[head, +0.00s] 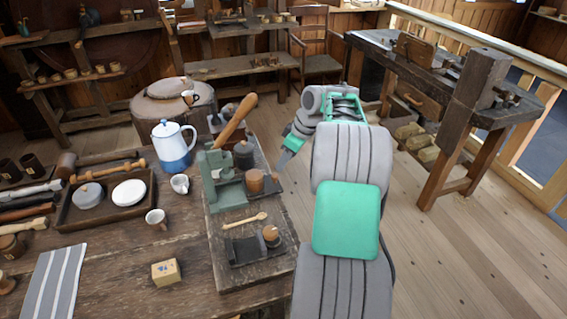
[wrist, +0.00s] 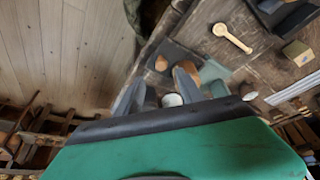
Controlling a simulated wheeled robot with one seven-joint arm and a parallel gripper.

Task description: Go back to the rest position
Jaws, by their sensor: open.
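My gripper (head: 286,158) hangs in the air just right of the wooden bench in the head view, beside the green metal press (head: 222,182). In the wrist view its two grey fingers (wrist: 157,88) stand apart. I see nothing held between them. A turned brown spool (head: 255,181) stands on a dark plate near the press, left of my gripper. Another turned piece (head: 271,236) with a dark top stands on a dark holder (head: 247,251) nearer the front. My forearm reaches up along the bench's right side.
A wooden spoon (head: 245,220) and a yellow box (head: 166,272) lie on the bench. A white-blue pot (head: 173,145), mugs and a tray (head: 66,212) stand to the left. The floor (head: 450,250) right of my arm is open up to a heavy workbench (head: 470,110).

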